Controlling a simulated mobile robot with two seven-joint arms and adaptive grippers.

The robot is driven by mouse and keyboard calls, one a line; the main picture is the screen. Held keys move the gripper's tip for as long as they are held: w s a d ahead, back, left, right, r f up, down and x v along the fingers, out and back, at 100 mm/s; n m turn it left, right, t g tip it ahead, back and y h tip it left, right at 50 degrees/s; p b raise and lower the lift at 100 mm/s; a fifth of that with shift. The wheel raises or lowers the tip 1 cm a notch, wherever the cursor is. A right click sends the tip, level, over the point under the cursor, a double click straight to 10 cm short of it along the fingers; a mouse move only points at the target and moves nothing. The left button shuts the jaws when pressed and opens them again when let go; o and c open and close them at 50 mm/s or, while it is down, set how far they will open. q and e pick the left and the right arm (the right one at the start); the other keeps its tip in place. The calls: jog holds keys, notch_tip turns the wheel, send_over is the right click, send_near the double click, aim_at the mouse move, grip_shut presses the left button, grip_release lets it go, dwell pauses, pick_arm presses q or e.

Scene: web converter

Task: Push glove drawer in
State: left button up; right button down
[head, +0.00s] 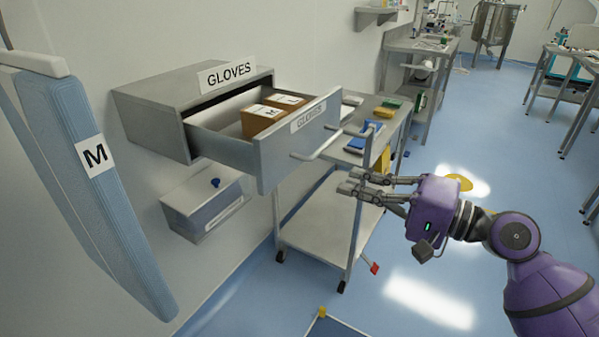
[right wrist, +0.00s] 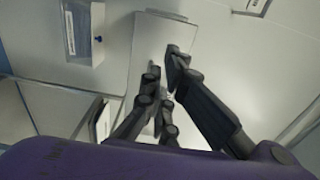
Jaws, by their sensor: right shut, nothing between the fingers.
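The glove drawer (head: 290,147) is grey and pulled well out of its wall cabinet (head: 155,120), which bears a GLOVES sign (head: 226,73). Its front has a GLOVES label and a bar handle (head: 318,145). Brown boxes (head: 262,117) with white labels lie inside it. My right gripper (head: 348,181) is shut and empty. In the head view its fingers point left, just below and to the right of the handle, with no clear contact. The fingers also show in the right wrist view (right wrist: 163,66). My left gripper is not in view.
A wheeled cart (head: 325,225) with items on top stands behind the drawer and gripper. A small wall box (head: 205,205) with a blue knob hangs below the cabinet. A blue panel marked M (head: 85,170) fills the left foreground. Open floor lies at right.

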aim_at(277, 157)
jog(key=p+x, duration=0.1)
jog(key=x, duration=0.7)
jog(key=r+p+x, duration=0.1)
jog(key=x, duration=0.3)
jog(key=shift+a+r+p, duration=0.1)
jog(key=shift+a+p, duration=0.25)
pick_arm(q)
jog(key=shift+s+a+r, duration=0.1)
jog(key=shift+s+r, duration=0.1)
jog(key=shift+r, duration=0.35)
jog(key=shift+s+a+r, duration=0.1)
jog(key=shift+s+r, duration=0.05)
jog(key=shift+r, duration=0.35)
pick_arm(e)
jog(key=shift+w+a, duration=0.4)
jog(key=shift+a, duration=0.1)
